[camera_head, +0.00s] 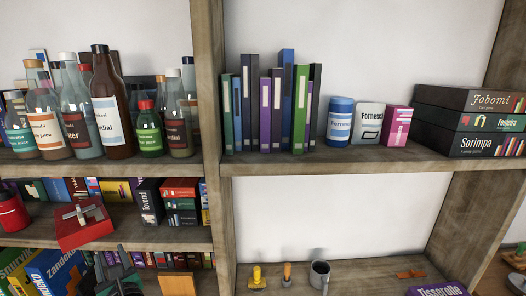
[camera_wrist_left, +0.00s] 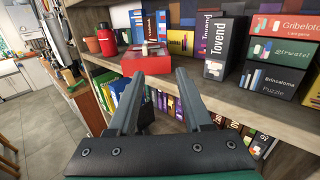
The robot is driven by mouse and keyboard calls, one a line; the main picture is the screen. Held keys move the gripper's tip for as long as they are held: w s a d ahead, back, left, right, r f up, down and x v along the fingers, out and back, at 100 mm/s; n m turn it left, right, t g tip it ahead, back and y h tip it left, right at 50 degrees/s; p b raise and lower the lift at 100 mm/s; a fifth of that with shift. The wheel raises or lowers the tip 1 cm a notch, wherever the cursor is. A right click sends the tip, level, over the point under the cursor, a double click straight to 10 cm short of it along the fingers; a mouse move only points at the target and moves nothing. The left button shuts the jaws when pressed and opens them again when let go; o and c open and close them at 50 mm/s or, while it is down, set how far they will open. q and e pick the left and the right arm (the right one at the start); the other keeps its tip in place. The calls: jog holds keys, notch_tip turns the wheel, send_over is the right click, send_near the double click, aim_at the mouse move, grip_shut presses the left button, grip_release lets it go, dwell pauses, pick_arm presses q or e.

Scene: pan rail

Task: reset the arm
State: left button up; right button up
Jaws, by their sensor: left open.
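My left gripper (camera_head: 111,256) is at the lower left in the head view, in front of the shelves, with its fingers apart. In the left wrist view the left gripper (camera_wrist_left: 157,88) also shows open, with nothing between its fingers. A red box (camera_wrist_left: 147,60) with a pale cross-shaped piece on top lies on the shelf just beyond the fingertips, apart from them. The red box (camera_head: 84,226) sits above the gripper in the head view. I do not make out my right gripper in either view.
A wooden shelf unit (camera_head: 208,90) fills the view. Bottles (camera_head: 112,105) crowd the upper left shelf; binders (camera_head: 264,105) and stacked boxes (camera_head: 468,122) stand to the right. Open floor (camera_wrist_left: 30,130) lies left in the wrist view.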

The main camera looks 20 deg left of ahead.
pick_arm(q)
jog(key=w+d+r+n+t+h, duration=0.15)
jog(key=d+r+n+t, duration=0.25)
jog(key=d+r, duration=0.5)
jog(key=d+r+n+t+h, duration=0.2)
jog(key=d+r+n+t, duration=0.3)
jog(key=r, duration=0.8)
jog(key=s+d+r+n+t+h, duration=0.9)
jog(key=s+d+r+n+h, duration=0.5)
jog(key=shift+s+d+r, duration=0.15)
jog(key=shift+d+r, duration=0.15)
jog(key=shift+d, duration=0.05)
